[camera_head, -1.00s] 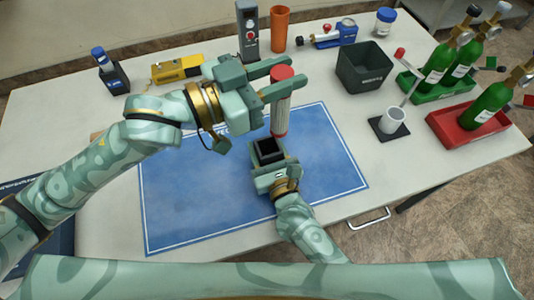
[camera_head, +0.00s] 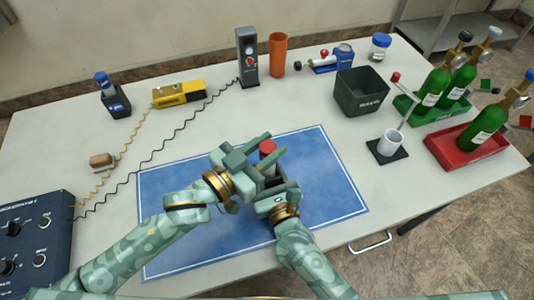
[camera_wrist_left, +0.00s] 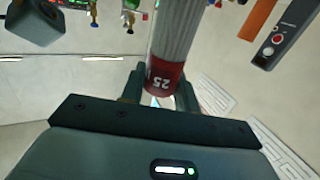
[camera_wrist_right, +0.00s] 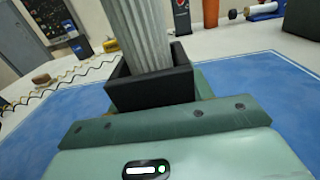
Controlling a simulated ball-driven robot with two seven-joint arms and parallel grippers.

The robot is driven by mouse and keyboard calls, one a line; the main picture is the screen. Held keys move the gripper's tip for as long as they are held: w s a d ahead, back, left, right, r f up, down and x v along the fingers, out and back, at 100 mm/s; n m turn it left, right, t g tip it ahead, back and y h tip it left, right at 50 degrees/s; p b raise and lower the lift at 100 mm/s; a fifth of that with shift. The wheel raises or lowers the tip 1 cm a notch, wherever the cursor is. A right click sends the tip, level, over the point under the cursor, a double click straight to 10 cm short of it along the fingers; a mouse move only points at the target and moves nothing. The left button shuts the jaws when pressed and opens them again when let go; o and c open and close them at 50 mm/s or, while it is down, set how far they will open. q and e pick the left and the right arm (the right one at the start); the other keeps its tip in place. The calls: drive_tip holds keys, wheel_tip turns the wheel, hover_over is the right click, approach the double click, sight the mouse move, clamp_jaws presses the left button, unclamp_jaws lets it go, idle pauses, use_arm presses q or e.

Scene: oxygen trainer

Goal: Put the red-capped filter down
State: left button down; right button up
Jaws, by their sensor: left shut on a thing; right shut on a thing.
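The red-capped filter (camera_head: 267,147) is upright above the blue mat, with a pleated grey body. Its red cap, marked 25, shows in the left wrist view (camera_wrist_left: 163,80). My left gripper (camera_head: 262,156) is shut on the filter at its cap end. My right gripper (camera_head: 271,188) is shut on a square black holder, whose wall shows in the right wrist view (camera_wrist_right: 150,90). There the filter's pleated body (camera_wrist_right: 140,35) goes down into the holder's open mouth. Its lower end is hidden behind the front wall, so I cannot tell whether it rests on the bottom.
The blue mat (camera_head: 180,240) is mostly clear around my grippers. A dark bin (camera_head: 361,92), a white cup on a black base (camera_head: 390,143) and green bottles in trays (camera_head: 467,143) stand to the right. A dark control box (camera_head: 35,240) with coiled leads is at left.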

use_arm(q)
wheel_tip(320, 180, down, 3)
drive_tip(key=shift+r, duration=0.1)
drive_tip(key=c, duration=1)
unclamp_jaws()
drive_tip(key=shift+c, duration=0.2)
drive_tip(key=v, duration=1.2)
use_arm(e)
drive_tip(key=o, duration=1.1)
